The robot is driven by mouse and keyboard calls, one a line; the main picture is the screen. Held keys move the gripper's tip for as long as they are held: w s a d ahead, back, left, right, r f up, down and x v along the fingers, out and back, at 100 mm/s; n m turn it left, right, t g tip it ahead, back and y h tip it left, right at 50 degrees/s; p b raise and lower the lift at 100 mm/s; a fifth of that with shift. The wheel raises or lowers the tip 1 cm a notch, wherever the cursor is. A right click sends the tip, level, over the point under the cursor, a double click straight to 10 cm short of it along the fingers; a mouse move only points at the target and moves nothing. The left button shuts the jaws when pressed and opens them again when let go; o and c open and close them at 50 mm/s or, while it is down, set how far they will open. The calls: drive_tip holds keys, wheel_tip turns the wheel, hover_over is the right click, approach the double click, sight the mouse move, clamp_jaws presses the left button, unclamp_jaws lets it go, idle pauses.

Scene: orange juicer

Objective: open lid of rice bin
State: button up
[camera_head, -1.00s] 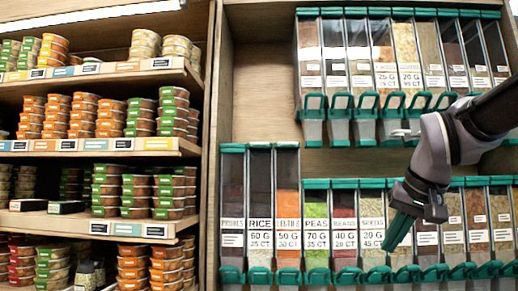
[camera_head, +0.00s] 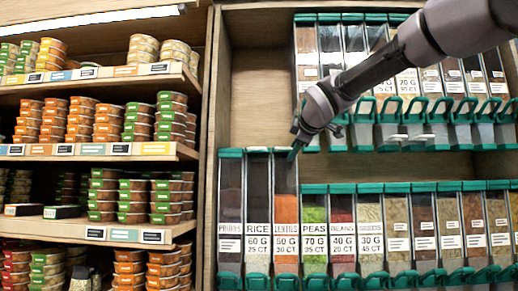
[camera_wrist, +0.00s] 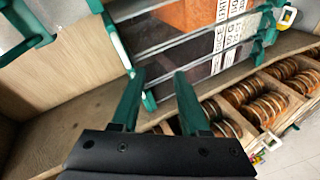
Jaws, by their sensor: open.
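The rice bin (camera_head: 258,195) is a tall clear bin with dark contents, a white RICE label and a green lid (camera_head: 258,150) on top. The lid looks shut. The bin stands between the prunes bin (camera_head: 230,195) and the lentils bin (camera_head: 286,190). My gripper (camera_head: 293,153) is at lid height, by the lentils bin's top and a little right of the rice lid. In the wrist view my gripper (camera_wrist: 161,73) has its two green fingers apart with nothing between them. The rice bin's label (camera_wrist: 220,42) shows sideways beyond the fingers. I cannot tell whether a finger touches a lid.
An upper row of bins (camera_head: 388,60) hangs above right, with my arm across it. More lower bins (camera_head: 400,225) run right. A wooden divider (camera_head: 212,120) stands left of the prunes bin. Shelves of stacked tubs (camera_head: 104,190) are beyond it. The back panel (camera_head: 250,80) above the rice bin is clear.

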sight(258, 148)
drive_tip(key=w+a+r+n+t+y, duration=0.1)
drive_tip(key=w+a+r+n+y, duration=0.15)
drive_tip(key=a+r+n, duration=0.4)
drive_tip(key=shift+m, duration=0.65)
drive_tip(key=x, duration=0.4)
drive_tip(key=f+x, duration=0.1)
drive_tip(key=x, duration=0.6)
drive_tip(key=shift+a+f, duration=0.35)
clamp_jaws()
